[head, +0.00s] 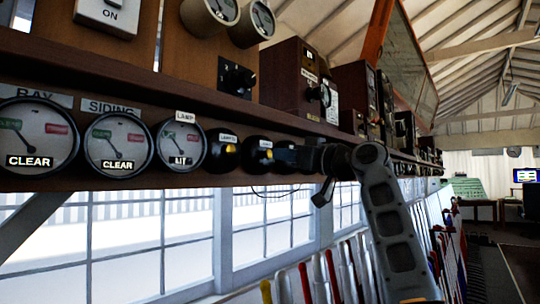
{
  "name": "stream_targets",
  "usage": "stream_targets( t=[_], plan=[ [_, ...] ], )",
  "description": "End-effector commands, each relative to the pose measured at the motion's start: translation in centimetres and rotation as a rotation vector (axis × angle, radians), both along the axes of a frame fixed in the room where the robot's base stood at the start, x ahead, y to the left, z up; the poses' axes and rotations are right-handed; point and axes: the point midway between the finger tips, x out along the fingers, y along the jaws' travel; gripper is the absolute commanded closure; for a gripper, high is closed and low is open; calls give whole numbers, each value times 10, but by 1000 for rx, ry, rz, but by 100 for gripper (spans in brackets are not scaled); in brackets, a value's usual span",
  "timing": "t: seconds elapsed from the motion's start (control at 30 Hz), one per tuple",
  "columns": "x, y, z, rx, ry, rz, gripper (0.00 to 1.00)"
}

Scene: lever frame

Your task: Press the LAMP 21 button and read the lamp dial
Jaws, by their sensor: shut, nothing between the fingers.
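The lamp dial (181,145), a white round gauge with a LAMP label, stands left of the buttons and shows LIT. My gripper (280,156) is shut and empty, level with the row and just right of the second button. It partly hides the buttons farther along. I cannot tell whether it touches one, or which is LAMP 21.
Two larger dials, BAY (37,138) and SIDING (118,140), both show CLEAR. Wooden instrument boxes (294,82) stand on the shelf (130,88) above. Windows (155,235) lie below, and several coloured levers (330,275) stand at lower right.

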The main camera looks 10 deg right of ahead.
Motion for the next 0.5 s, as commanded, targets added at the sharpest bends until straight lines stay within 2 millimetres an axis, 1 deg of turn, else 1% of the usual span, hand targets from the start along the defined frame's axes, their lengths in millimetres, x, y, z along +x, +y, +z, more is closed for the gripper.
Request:
stream_targets(
  t=[0.27, 0.5],
  plan=[
    [2, 1, 0, 0, 0, 0, 100],
    [8, 6, 1, 0, 0, 1, 100]
  ],
)
